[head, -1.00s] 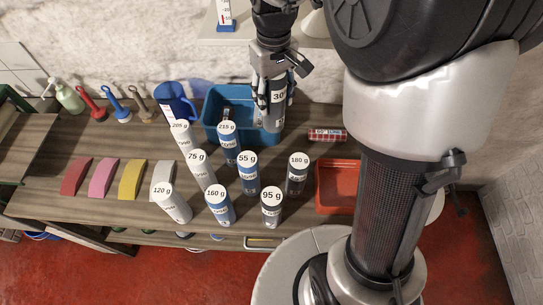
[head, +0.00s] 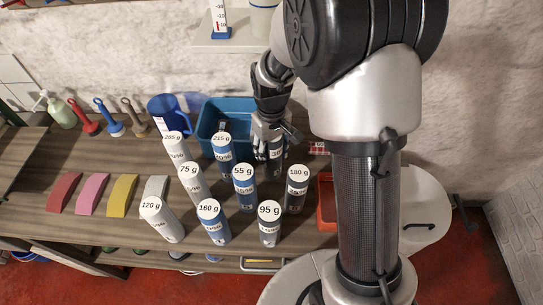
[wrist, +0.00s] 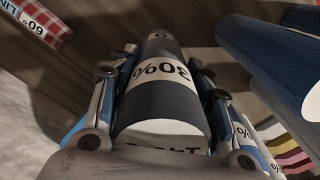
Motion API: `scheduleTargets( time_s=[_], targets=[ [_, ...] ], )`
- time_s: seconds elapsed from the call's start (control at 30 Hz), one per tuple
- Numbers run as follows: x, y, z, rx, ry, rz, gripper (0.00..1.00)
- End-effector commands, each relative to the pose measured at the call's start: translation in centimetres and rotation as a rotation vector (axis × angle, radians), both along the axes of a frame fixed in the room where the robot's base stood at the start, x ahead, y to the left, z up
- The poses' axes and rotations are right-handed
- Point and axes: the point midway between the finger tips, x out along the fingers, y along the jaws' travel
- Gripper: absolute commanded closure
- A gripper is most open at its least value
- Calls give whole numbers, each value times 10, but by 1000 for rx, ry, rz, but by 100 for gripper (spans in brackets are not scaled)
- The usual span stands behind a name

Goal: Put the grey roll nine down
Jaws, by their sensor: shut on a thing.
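My gripper (head: 268,132) points down over the wooden table, with its fingers around a dark grey roll. The grey roll (head: 276,158) is upright and shows a white label beginning with "30". In the wrist view the roll (wrist: 160,97) fills the space between the fingers, and its label reads "30%". In the head view it is behind and between the 55 g roll (head: 244,188) and the 180 g roll (head: 296,190). Its lower end is partly hidden, so I cannot tell whether it touches the table. I see no number nine on it.
Several white, blue and grey rolls stand close in front and to the left, including the 95 g roll (head: 269,224). A blue bin (head: 207,128) is behind left. A red tray (head: 326,205) and a red checked roll (head: 318,148) are to the right, partly hidden by my arm.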

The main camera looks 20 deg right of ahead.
Motion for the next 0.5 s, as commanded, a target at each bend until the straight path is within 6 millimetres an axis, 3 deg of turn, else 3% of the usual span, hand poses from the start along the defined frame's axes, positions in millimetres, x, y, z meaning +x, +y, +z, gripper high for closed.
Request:
scheduleTargets(
  time_s=[0.1, 0.47, 0.5],
  targets=[
    [0, 0, -18, 0, 1, 0, 82],
    [0, 0, -21, 0, 0, 0, 82],
    [0, 0, -22, 0, 1, 0, 55]
  ],
)
